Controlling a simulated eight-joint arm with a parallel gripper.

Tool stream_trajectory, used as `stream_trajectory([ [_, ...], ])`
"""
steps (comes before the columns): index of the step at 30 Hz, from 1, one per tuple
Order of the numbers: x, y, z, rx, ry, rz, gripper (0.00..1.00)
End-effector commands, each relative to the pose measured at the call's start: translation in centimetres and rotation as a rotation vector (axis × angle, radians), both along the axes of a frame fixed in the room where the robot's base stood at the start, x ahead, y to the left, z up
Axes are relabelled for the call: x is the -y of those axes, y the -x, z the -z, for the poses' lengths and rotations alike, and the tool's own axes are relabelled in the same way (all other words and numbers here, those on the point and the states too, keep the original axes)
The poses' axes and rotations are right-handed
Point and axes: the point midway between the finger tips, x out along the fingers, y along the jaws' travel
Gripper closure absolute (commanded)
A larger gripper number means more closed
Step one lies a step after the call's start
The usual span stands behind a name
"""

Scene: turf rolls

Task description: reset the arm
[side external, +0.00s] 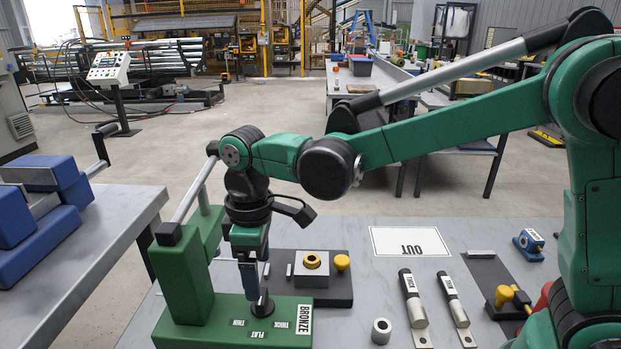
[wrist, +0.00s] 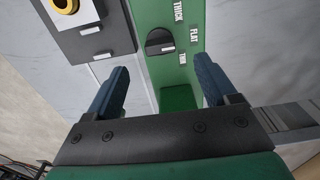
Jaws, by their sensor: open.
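My green arm reaches left across the grey table, and its gripper (side external: 250,285) points down over the green base labelled BRONZE (side external: 190,335). The gripper also shows in the wrist view (wrist: 160,90), with its two blue fingers wide apart and nothing between them touching either one. A black selector knob (wrist: 160,42) stands on the base, near the fingertips; it also shows in the side view (side external: 263,304). The labels THICK, FLAT and THIN lie around it. A silver lever (side external: 195,190) rises tilted from the green housing (side external: 183,280), just left of my wrist.
An OUT sheet (side external: 410,241), two labelled cylinders (side external: 412,300) (side external: 453,300) and a small metal ring (side external: 381,331) lie farther right. Another table (side external: 110,220) with blue blocks is at left.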

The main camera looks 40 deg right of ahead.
Motion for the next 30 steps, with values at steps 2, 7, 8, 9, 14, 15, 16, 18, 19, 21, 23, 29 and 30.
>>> stream_trajectory([
  [2, 0.1, 0.0, -0.1, 0.003, -0.001, 0.004, 0.21],
  [7, 2.0, 0.6, -1.3, 0.068, -0.027, 0.095, 0.21],
  [8, 2.7, 0.8, -1.7, 0.089, -0.035, 0.126, 0.21],
  [9, 3.6, 1.2, -2.2, 0.123, -0.05, 0.173, 0.21],
  [14, 7.5, 3.1, -3.6, 0.282, -0.114, 0.385, 0.21],
  [15, 8.4, 3.7, -3.7, 0.322, -0.13, 0.437, 0.21],
  [16, 9.0, 4.1, -3.8, 0.351, -0.142, 0.475, 0.21],
  [18, 10.3, 5.0, -3.8, 0.415, -0.169, 0.557, 0.21],
  [19, 10.8, 5.3, -3.8, 0.441, -0.18, 0.588, 0.21],
  [21, 11.8, 6.0, -3.6, 0.494, -0.202, 0.652, 0.21],
  [23, 12.3, 6.4, -3.4, 0.529, -0.218, 0.694, 0.21],
  [29, 13.3, 7.1, -3.1, 0.587, -0.243, 0.76, 0.21],
  [30, 13.3, 7.1, -3.1, 0.59, -0.244, 0.763, 0.21],
])
